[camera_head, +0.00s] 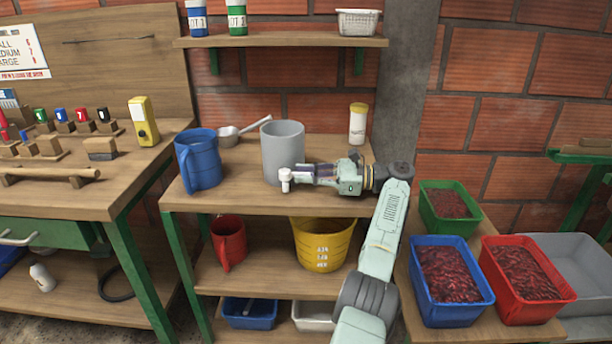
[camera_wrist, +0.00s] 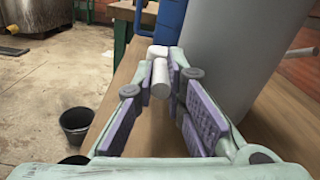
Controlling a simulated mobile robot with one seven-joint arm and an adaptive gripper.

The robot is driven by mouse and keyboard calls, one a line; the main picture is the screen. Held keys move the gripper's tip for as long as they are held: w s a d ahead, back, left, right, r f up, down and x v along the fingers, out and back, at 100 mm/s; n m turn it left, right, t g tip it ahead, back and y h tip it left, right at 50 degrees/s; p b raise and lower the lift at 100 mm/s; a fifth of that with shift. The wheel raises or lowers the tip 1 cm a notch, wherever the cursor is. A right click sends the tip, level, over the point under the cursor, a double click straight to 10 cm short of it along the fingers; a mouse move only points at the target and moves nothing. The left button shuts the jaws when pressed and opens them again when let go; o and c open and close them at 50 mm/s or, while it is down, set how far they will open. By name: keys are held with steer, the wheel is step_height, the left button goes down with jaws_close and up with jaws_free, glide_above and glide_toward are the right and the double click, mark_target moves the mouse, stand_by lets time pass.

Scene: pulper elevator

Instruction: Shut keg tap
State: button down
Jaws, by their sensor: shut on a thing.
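The keg is a grey cylinder (camera_head: 283,140) standing upright on the wooden table; its grey wall also fills the upper right of the wrist view (camera_wrist: 235,45). The white tap (camera_head: 286,180) is at the keg's lower front. In the wrist view, a white rounded piece of the tap (camera_wrist: 161,80) sits between my fingertips. My gripper (camera_head: 299,174) reaches in from the right, level, in front of the keg, with its fingers closed on the tap. I cannot tell how far the tap is turned.
A blue jug (camera_head: 200,160) stands left of the keg, with a metal scoop (camera_head: 229,136) behind. A white bottle with a yellow cap (camera_head: 358,125) stands back right. A yellow bucket (camera_head: 322,246) and a red jug (camera_head: 229,243) are on the shelf below. The table's front edge is close to my gripper.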

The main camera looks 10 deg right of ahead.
steer(key=shift+f, duration=0.1)
steer(key=c, duration=1.6)
jaws_free()
